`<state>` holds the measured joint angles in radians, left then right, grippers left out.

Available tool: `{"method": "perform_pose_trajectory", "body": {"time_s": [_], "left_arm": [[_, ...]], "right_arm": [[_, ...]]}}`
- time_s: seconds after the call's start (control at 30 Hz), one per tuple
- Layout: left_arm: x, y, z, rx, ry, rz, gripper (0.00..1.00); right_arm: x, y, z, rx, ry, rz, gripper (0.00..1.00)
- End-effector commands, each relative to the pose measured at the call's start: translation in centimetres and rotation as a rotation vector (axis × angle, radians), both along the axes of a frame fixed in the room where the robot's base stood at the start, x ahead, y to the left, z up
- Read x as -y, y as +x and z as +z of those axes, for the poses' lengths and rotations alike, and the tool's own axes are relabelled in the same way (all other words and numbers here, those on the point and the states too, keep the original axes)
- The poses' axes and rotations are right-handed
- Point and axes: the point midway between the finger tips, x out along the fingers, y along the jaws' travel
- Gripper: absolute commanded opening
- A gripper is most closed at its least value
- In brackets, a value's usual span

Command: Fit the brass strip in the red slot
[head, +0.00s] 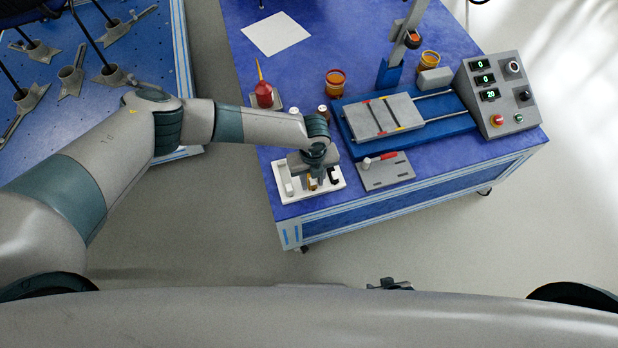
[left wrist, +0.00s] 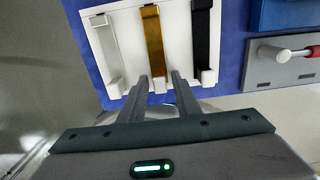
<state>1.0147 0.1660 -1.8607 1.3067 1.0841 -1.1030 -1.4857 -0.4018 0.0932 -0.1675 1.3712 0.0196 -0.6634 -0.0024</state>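The brass strip (left wrist: 153,42) lies in a white tray (head: 337,183), between a pale strip (left wrist: 105,50) and a black strip (left wrist: 201,40). My left gripper (left wrist: 159,78) is open over the tray's near edge. Its fingertips are apart, one towards each side of the brass strip's near end; I see no grip on it. In the head view the gripper (head: 315,178) partly hides the strips. A red-marked slot (head: 374,118) shows on the grey plate of the blue fixture, beside other coloured marks. A dark part, apparently my right gripper (head: 390,284), shows at the bottom, its fingers unclear.
A grey plate with a red-handled tool (head: 383,157) lies right of the tray. A red bottle (head: 264,95) and small jars stand behind my left arm. A control box (head: 498,95) stands at the right, and an upright post (head: 408,38) behind the fixture.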

Motion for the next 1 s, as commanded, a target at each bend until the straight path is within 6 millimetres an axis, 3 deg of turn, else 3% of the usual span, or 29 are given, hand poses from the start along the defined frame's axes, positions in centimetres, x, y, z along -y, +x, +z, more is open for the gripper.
{"method": "perform_pose_trajectory", "body": {"time_s": [0.2,0.33,0.37,1.0], "left_arm": [[0.0,0.0,0.0,0.0,0.0,0.0,0.3],[0.0,0.0,0.0,0.0,0.0,0.0,0.01],[0.0,0.0,0.0,0.0,0.0,0.0,0.0],[0.0,0.0,1.2,0.0,-0.001,0.0,0.0]], "right_arm": [[0.0,0.0,0.0,0.0,0.0,0.0,0.31],[0.0,0.0,0.0,0.0,0.0,0.0,0.31],[0.0,0.0,0.0,0.0,0.0,0.0,0.31],[0.0,0.0,1.0,0.0,0.0,0.0,0.31]]}}
